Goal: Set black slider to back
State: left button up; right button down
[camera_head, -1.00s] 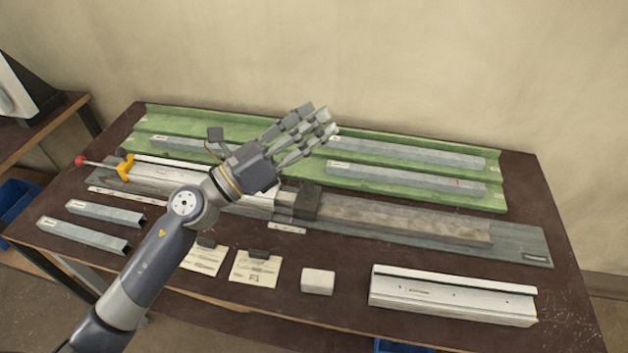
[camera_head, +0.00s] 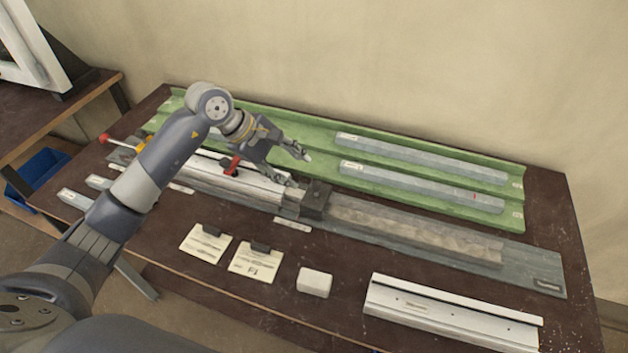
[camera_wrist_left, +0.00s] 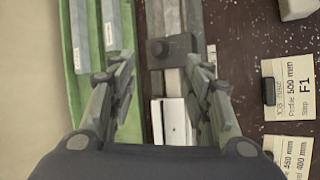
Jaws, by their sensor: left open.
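The black slider (camera_head: 316,198) is a dark block on the long grey rail (camera_head: 530,277), at the right end of the pale metal profile (camera_head: 230,183). In the left wrist view the slider (camera_wrist_left: 172,47) shows a round knob and lies just beyond the fingertips, within the gap between them. My left gripper (camera_head: 300,168) is open and empty, up and left of the slider in the head view; the wrist view shows it too (camera_wrist_left: 160,63). I cannot tell whether a finger touches anything. My right gripper is not in view.
A green tray (camera_head: 512,217) with grey profiles (camera_head: 420,187) lies behind the rail. A red clamp handle (camera_head: 232,165) sits left of my gripper. In front lie paper cards (camera_head: 256,262), a white block (camera_head: 314,282) and a white channel (camera_head: 450,315). A red knob (camera_head: 103,138) sticks out left.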

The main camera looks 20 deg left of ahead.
aim_at(313, 184)
pick_arm(q)
jog(key=p+x, duration=0.2)
jog(key=x, duration=0.6)
jog(key=shift+w+d+f, duration=0.1)
jog(key=shift+d, duration=0.05)
jog(key=shift+w+d+f, duration=0.1)
jog(key=shift+f, duration=0.25)
jog(key=shift+c, duration=0.5)
grip_shut()
